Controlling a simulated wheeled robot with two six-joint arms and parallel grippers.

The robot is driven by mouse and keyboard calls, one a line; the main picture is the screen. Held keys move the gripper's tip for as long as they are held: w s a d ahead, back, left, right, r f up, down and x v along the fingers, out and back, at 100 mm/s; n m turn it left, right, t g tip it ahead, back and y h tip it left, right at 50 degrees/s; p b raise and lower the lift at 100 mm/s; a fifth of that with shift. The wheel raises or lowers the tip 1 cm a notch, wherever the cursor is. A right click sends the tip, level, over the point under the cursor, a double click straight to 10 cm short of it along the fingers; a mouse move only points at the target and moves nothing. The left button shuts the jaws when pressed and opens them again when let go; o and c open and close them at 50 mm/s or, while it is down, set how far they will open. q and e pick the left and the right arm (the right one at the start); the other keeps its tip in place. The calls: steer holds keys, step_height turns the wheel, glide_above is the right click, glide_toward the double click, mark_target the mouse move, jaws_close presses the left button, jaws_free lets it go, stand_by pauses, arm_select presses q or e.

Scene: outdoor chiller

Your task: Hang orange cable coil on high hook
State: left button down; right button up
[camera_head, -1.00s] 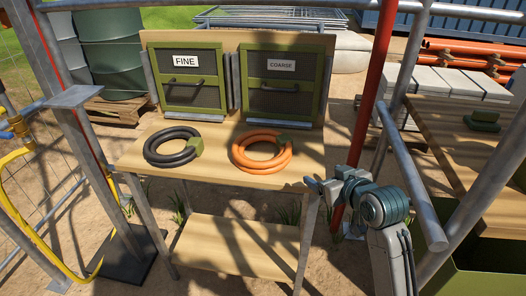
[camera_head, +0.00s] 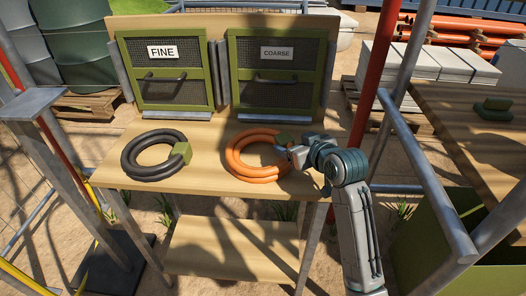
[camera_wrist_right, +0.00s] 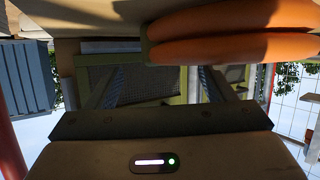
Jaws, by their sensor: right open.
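The orange cable coil (camera_head: 246,161) lies flat on the wooden table, with a green block (camera_head: 284,138) on its right side. My right gripper (camera_head: 284,153) is open at the right edge of the coil, by the green block. The coil also fills the top of the right wrist view (camera_wrist_right: 235,32), close to the gripper. Whether the jaws touch the coil, I cannot tell. My left gripper is not in view. No hook can be made out clearly in these frames.
A black coil (camera_head: 146,158) with a green block lies on the table (camera_head: 213,180) to the left. Two framed panels, FINE (camera_head: 163,92) and COARSE (camera_head: 277,97), stand behind. A red pole (camera_head: 371,75) and grey rails (camera_head: 425,175) rise on the right.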

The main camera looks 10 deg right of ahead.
mark_target(282, 136)
steer(key=x, duration=0.2)
steer(key=a+x, duration=0.1)
steer(key=x, duration=0.2)
steer(key=shift+r, duration=0.2)
steer(key=shift+w+f, duration=0.15)
steer(key=shift+w, duration=0.15)
steer(key=c, duration=1.2)
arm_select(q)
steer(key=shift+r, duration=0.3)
arm_select(e)
steer(key=shift+c, duration=1.4)
steer(key=shift+r, duration=0.25)
